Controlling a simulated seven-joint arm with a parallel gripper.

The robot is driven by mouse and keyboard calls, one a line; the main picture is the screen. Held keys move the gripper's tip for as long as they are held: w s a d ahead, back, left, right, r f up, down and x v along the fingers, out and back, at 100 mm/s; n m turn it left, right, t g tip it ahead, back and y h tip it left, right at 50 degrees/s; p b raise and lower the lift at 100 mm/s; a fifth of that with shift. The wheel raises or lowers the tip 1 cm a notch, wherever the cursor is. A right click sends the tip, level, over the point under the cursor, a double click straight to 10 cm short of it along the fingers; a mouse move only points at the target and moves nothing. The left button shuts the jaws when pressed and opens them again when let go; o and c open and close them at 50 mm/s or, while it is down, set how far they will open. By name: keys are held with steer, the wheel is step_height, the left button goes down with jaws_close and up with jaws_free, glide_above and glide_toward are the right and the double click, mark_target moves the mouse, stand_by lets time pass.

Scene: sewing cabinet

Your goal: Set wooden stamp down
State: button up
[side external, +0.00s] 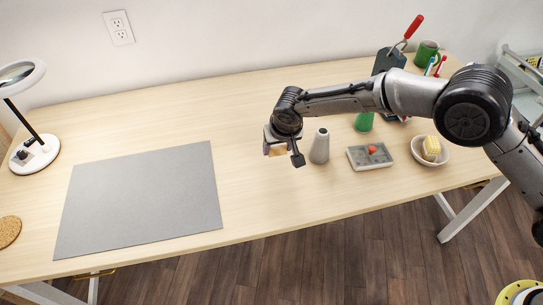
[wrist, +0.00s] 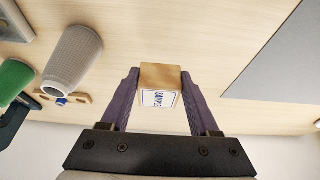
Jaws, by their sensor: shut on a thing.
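The wooden stamp (wrist: 160,78) is a small wood block with a white label with blue lettering on the face toward the wrist camera. My gripper (wrist: 160,85) is shut on it, with a purple finger on each side. In the side external view the stamp (side external: 278,149) shows as a tan block between the fingers of my gripper (side external: 281,152). The gripper is over the middle of the wooden table (side external: 250,205). I cannot tell whether the stamp touches the table.
Further right are a grey tray (side external: 356,163) with a red item and a white bowl (side external: 418,152) holding a yellow block. A grey mat (side external: 140,200) lies left. Bare table separates the mat and gripper.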

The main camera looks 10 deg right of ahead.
mark_target(272, 166)
steer(key=shift+w+a+f, duration=0.3)
steer(key=shift+w+f, duration=0.2)
steer(key=shift+f, duration=0.2)
steer(key=shift+w+a+f, duration=0.3)
steer(key=shift+w+f, duration=0.15)
steer(key=shift+f, duration=1.75)
steer(key=shift+f, duration=0.1)
steer(key=o, duration=1.4)
steer(key=v, duration=1.2)
